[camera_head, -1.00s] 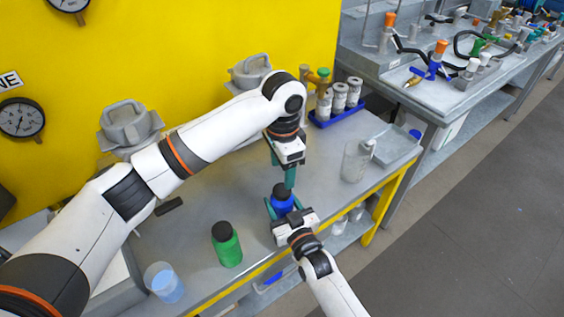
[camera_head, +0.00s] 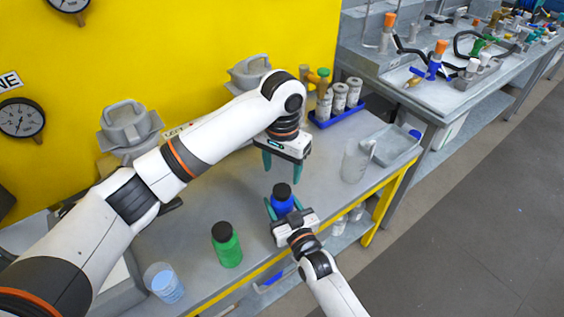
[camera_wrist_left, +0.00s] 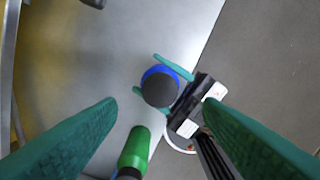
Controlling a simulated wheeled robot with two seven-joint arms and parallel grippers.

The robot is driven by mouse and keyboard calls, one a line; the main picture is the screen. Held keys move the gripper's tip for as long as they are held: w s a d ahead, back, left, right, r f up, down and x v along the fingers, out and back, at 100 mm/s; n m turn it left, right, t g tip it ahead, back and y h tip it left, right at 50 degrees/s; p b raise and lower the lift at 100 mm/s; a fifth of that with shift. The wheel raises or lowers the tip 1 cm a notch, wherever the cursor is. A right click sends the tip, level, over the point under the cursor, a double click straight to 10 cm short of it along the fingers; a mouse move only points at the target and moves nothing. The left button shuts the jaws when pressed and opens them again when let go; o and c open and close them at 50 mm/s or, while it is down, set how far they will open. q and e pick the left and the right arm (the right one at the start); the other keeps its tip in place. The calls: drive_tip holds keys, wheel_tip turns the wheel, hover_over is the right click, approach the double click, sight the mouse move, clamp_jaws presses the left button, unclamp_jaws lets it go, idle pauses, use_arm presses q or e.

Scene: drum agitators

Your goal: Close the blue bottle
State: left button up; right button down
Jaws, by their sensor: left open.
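The blue bottle (camera_head: 283,206) stands upright near the table's front edge, with a black cap (camera_head: 282,190) on its top. Whether the cap is screwed tight cannot be told. My right gripper (camera_head: 283,208) has its teal fingers on either side of the bottle's body and holds it. In the left wrist view the cap (camera_wrist_left: 159,89) shows from above, with a rim of blue bottle (camera_wrist_left: 162,70) around it. My left gripper (camera_head: 282,171) is open and empty above the cap, apart from it. Its fingers spread wide in the left wrist view (camera_wrist_left: 160,106).
A green bottle (camera_head: 227,246) and a beaker of blue liquid (camera_head: 165,284) stand left of the blue bottle. A glass vessel (camera_head: 355,162), a grey tray (camera_head: 396,147) and a blue rack (camera_head: 337,114) of vials are to the right. The table's middle is clear.

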sight(282, 190)
use_arm(q)
wheel_tip(282, 190, down, 7)
drive_tip(key=shift+r, duration=0.1)
idle(0.4)
drive_tip(key=c, duration=1.1)
drive_tip(key=o, duration=1.2)
wheel_tip(282, 190, up, 12)
